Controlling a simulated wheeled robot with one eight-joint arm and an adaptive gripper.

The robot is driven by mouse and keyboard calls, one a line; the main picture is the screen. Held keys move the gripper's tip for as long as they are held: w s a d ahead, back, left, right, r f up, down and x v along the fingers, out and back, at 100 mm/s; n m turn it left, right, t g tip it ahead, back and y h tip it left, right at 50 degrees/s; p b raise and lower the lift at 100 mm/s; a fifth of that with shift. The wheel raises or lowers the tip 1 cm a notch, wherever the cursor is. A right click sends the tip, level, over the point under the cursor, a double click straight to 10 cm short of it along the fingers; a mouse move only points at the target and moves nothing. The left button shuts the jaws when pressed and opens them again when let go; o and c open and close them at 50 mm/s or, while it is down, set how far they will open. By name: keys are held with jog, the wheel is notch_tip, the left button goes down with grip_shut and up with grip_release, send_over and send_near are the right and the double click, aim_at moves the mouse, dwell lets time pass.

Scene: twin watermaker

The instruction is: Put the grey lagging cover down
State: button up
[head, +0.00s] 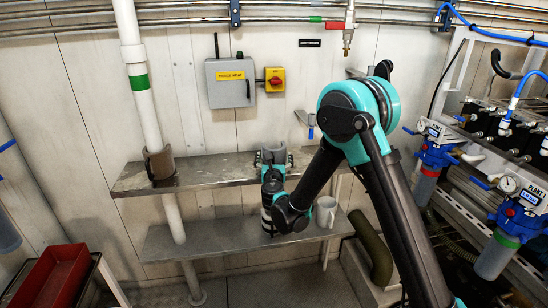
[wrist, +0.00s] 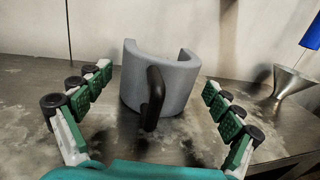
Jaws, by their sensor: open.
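The grey lagging cover (wrist: 185,96) is a C-shaped sleeve with a black handle (wrist: 153,95) on its near side. In the wrist view it stands upright on the worn metal shelf (wrist: 100,145). My gripper (wrist: 158,78) is open, with its green-padded fingers spread left and right of the cover and visible gaps on both sides. In the head view my gripper (head: 273,158) is at the upper shelf (head: 215,170), and the cover there is mostly hidden by it.
A brown-grey half sleeve (head: 159,164) sits against the white pipe (head: 146,100) at the shelf's left. A metal funnel (wrist: 292,84) stands right of the cover. A white mug (head: 326,211) is on the lower shelf (head: 200,240). The shelf between pipe and gripper is clear.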

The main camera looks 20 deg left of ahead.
jog(key=shift+r, duration=0.15)
jog(key=v, duration=1.2)
jog(key=w+d+m+g+h, duration=0.1)
jog(key=w+d+m+h, duration=0.2)
jog(key=d+m, duration=0.35)
jog(key=w+d+m+g+h, duration=0.1)
jog(key=w+d+m+h, duration=0.15)
jog(key=d, duration=0.75)
jog(key=d+f+m+g+h, duration=0.25)
jog(key=d+m, duration=0.75)
jog(key=d, duration=0.7)
jog(key=s+d+f+m+g+h, duration=0.1)
jog(key=s+d+m+g, duration=0.1)
jog(key=s+d+m, duration=0.3)
jog(key=s+d+f+m+g, duration=0.2)
jog(key=s+d+m+g, duration=0.15)
jog(key=d, duration=0.25)
jog(key=s+d+f+m+g+y, duration=0.1)
jog(key=s+d+f+m, duration=0.1)
jog(key=s+m, duration=0.4)
jog(key=s+d+f+m+g+y, duration=0.1)
jog(key=s+d+f+m+g, duration=0.1)
jog(key=s+m, duration=0.4)
jog(key=s, duration=0.2)
jog(key=shift+s+y, duration=0.35)
jog(key=shift+y, duration=0.05)
